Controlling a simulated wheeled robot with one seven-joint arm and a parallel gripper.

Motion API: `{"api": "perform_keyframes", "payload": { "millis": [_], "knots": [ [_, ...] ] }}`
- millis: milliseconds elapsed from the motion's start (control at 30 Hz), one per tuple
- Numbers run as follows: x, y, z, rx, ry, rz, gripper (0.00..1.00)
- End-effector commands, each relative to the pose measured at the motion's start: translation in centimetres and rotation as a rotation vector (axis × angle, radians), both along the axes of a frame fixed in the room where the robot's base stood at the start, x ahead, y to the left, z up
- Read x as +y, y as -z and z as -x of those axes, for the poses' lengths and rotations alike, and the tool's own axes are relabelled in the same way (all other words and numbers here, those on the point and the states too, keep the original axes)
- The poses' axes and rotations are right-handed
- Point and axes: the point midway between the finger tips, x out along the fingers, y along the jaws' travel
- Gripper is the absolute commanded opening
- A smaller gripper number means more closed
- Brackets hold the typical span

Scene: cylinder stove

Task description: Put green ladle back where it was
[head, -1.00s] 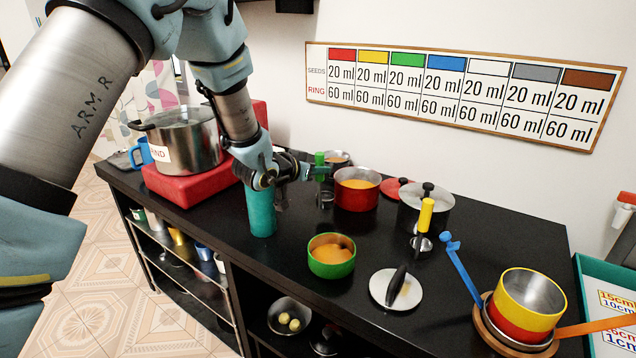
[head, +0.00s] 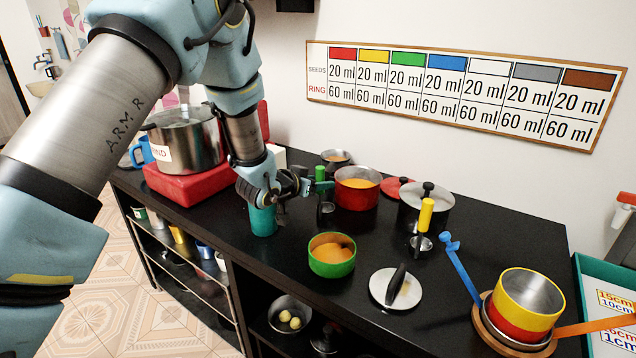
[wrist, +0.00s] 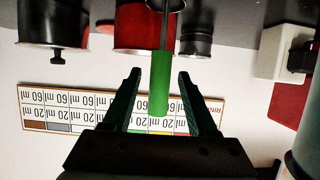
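The green ladle (head: 319,173) is upright in the head view, green handle at the top, above the black counter between the red pot and the teal cylinder. Its handle (wrist: 159,85) also shows in the upside-down wrist view. My gripper (head: 318,187) is at the handle. In the wrist view my gripper (wrist: 159,75) has its two fingers apart, one on each side of the handle, with gaps on both sides. The ladle's lower end is dark and small; I cannot tell for sure whether it touches the counter.
The red pot (head: 357,199) stands right behind the ladle, and the green pot (head: 331,265) with orange content in front. The teal cylinder (head: 263,222) is under my wrist. A yellow-handled ladle (head: 425,215) stands upright to the right, near a lidded pot (head: 429,208).

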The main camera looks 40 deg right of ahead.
Motion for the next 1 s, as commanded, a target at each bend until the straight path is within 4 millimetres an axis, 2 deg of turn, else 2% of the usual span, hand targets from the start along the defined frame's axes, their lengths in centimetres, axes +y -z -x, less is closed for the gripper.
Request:
{"api": "perform_keyframes", "payload": {
  "millis": [300,467,800,1000],
  "knots": [
    [0.1,-0.5,0.0,0.0,0.0,0.0,0.58],
    [2.4,-1.1,0.6,0.001,-0.002,0.0,0.58],
    [8.5,-3.8,2.2,-0.001,-0.001,0.002,0.58],
    [10.4,-4.7,2.7,-0.001,-0.001,0.001,0.58]
  ]
}}
